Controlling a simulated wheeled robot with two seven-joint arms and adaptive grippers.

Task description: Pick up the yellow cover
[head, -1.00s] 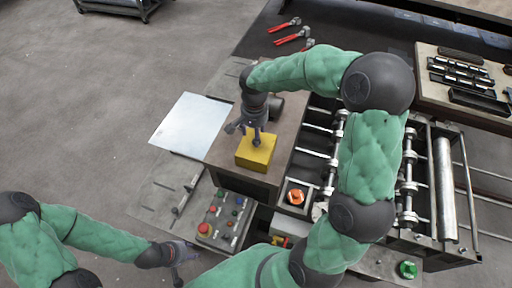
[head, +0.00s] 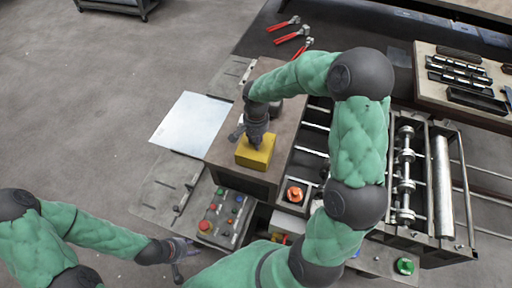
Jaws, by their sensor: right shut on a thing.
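The yellow cover (head: 255,154) is a small box shape on the brown top of the machine block, in the middle of the head view. My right gripper (head: 256,143) points down onto it from above and is shut on it. The gripper body hides part of the cover's top. I cannot tell whether the cover still touches the surface. My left gripper (head: 180,262) is low at the left, away from the cover and near the control panel; its fingers are too small to read.
A control panel (head: 225,218) with several buttons is in front of the cover. A metal sheet (head: 190,123) lies to the left. An orange button (head: 294,194) and rollers (head: 405,175) are to the right. Red-handled tools (head: 290,38) lie at the back.

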